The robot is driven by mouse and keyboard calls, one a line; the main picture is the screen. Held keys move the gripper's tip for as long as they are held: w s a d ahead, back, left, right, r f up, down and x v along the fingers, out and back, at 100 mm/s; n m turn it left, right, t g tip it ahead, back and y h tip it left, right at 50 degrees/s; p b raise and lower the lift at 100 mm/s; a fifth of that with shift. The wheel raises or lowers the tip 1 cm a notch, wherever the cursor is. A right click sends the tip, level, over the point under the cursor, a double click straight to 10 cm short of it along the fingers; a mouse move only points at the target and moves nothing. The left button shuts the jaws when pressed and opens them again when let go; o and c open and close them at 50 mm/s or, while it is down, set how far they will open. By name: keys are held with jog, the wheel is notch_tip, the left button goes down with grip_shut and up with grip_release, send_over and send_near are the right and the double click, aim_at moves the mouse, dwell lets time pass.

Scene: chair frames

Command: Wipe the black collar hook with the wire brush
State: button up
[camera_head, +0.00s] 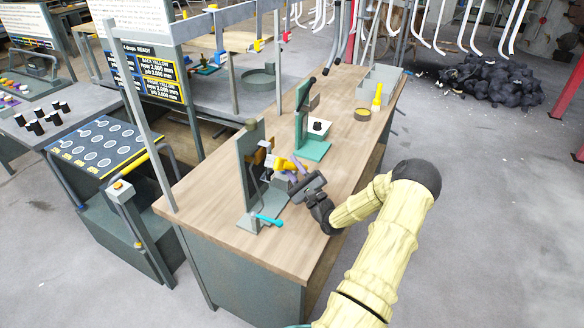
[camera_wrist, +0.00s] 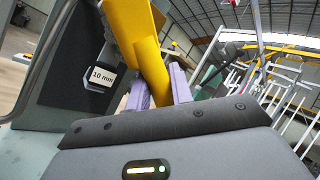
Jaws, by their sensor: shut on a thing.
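My gripper (camera_wrist: 160,88) has purple fingers and is shut on a thick yellow handle (camera_wrist: 135,35), likely the wire brush's; no bristles can be made out. In the head view my gripper (camera_head: 296,176) is low over the near part of the wooden bench, and the yellow handle (camera_head: 285,164) points left toward a grey-green upright fixture (camera_head: 247,165). The handle's far end is close to small metal parts on that fixture; I cannot tell whether they touch. I cannot pick out the black collar hook with certainty.
A turquoise lever (camera_head: 268,220) sticks out at the fixture's foot. A green stand (camera_head: 313,150) is behind it. A yellow ring (camera_head: 362,115), a yellow bottle-like thing (camera_head: 377,96) and a grey bin (camera_head: 380,78) stand farther back. The bench's near left (camera_head: 205,205) is clear. A "10 mm" label (camera_wrist: 103,77) shows on a dark panel.

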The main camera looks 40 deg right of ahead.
jog(key=shift+w+d+b, duration=0.2)
jog(key=shift+d, duration=0.25)
jog(key=shift+w+d+b, duration=0.15)
jog(key=shift+w+d, duration=0.05)
jog(key=shift+d, duration=0.25)
jog(key=shift+r, duration=0.15)
jog(key=shift+r+p, duration=0.5)
jog(key=shift+r, duration=0.1)
jog(key=shift+a, duration=0.1)
jog(key=shift+s+a, duration=0.35)
jog(key=shift+a, duration=0.5)
